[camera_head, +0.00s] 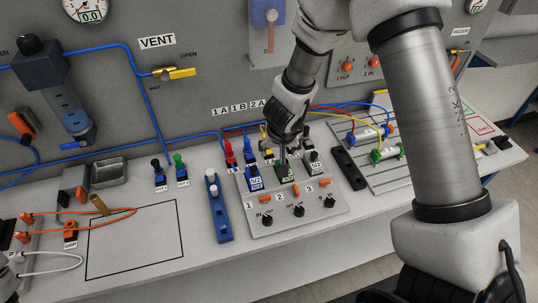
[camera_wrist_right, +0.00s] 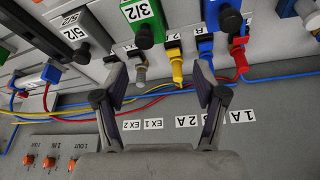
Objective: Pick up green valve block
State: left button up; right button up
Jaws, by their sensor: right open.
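The green valve block (camera_head: 287,175), labelled 3/2, sits on the grey valve plate (camera_head: 267,226) among other blocks. It also shows at the top of the right wrist view (camera_wrist_right: 147,30), with a dark round knob below its label. My right gripper (camera_head: 284,158) comes down from above at the block and partly covers it in the head view. In the right wrist view the two fingers (camera_wrist_right: 159,80) are apart with nothing between them, and the block lies beyond the tips. I cannot tell whether they touch it.
A blue valve block (camera_head: 254,181) stands left of the green one, and a grey block (camera_wrist_right: 83,36) stands on its other side. Coloured fittings and hoses (camera_wrist_right: 177,68) run close behind the blocks. A blue cylinder unit (camera_head: 217,207) stands left of the plate. An outlined area (camera_head: 135,240) is bare.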

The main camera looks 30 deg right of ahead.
aim_at(287, 160)
jog(key=shift+s+d+f, duration=0.1)
jog(key=shift+f, duration=0.5)
jog(key=s, duration=0.1)
jog(key=b, duration=0.1)
jog(key=s+f, duration=0.1)
jog(key=shift+s+d, duration=0.3)
jog(key=shift+s+d+f+b, duration=0.15)
jog(key=shift+f+b, duration=0.35)
jog(key=shift+f, duration=0.2)
jog(key=shift+w+d+f, duration=0.15)
jog(key=shift+w+f, duration=1.25)
jog(key=shift+w, duration=0.2)
jog(key=shift+s+r, duration=0.3)
jog(key=shift+s, duration=0.1)
jog(key=c, duration=0.5)
jog(key=shift+s+r, duration=0.15)
jog(key=shift+s, duration=0.1)
jog(key=c, duration=0.5)
grip_shut()
pick_arm(q)
jog(key=s+f, duration=0.1)
jog(key=s, duration=0.1)
jog(key=shift+s+f, duration=0.3)
jog(key=shift+f, duration=0.05)
pick_arm(e)
jog(key=shift+w, duration=0.1)
